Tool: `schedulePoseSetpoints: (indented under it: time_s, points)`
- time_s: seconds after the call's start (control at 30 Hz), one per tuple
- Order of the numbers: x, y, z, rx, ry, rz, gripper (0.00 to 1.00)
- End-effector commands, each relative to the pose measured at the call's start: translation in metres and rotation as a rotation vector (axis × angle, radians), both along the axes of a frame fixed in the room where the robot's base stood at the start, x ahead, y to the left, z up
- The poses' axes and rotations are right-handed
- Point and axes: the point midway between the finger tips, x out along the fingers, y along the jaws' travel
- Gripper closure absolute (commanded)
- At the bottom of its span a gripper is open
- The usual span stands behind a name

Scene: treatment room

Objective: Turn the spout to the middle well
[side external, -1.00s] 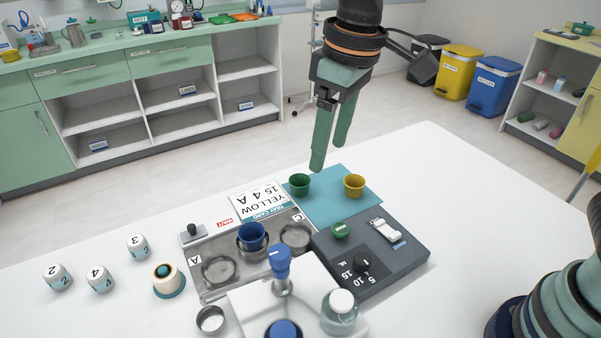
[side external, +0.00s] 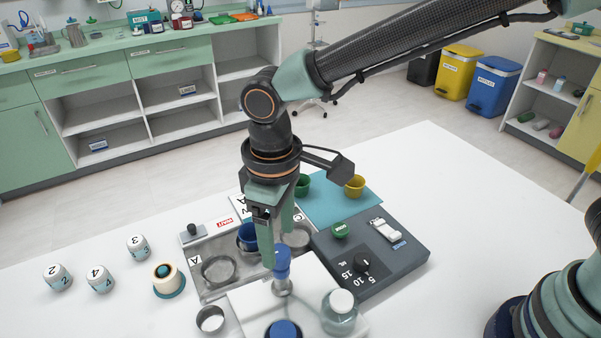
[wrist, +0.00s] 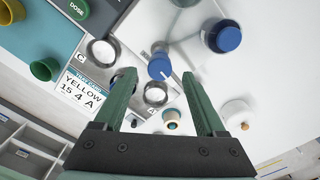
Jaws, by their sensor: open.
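The spout's blue knob (side external: 282,258), with a white line on its top, stands on a white block (side external: 250,300); it also shows in the wrist view (wrist: 160,68). A metal tray (side external: 202,255) behind the block has several wells marked by letters. A blue cup (side external: 247,240) is in the middle well, partly behind my gripper. My gripper (side external: 277,243) points down, open and empty, just above and behind the knob. In the wrist view the knob appears between the open fingers (wrist: 158,82), with no visible contact.
A dark dose box (side external: 400,255) stands right of the tray. Green (side external: 302,186) and yellow (side external: 355,186) cups are on a teal mat (side external: 335,210). A clear bottle (side external: 340,318) is beside the knob. Numbered white pots (side external: 100,280) stand left. The table's right side is clear.

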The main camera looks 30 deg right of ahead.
Motion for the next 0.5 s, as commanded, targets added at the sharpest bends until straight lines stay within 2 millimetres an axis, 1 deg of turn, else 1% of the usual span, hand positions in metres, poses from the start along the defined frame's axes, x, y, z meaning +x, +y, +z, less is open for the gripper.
schedulePoseSetpoints:
  time_s: [0.03,0.1,0.2,0.3,0.5]
  points:
    - [-0.001,-0.001,-0.008,-0.002,0.002,0.0,0.27]
    - [0.0,0.0,-0.017,-0.001,0.002,0.0,0.27]
    - [0.0,0.0,-0.025,-0.001,0.001,0.0,0.27]
    - [0.0,0.0,-0.03,-0.001,0.001,0.0,0.27]
    - [0.0,0.0,-0.031,0.001,-0.001,0.0,0.27]
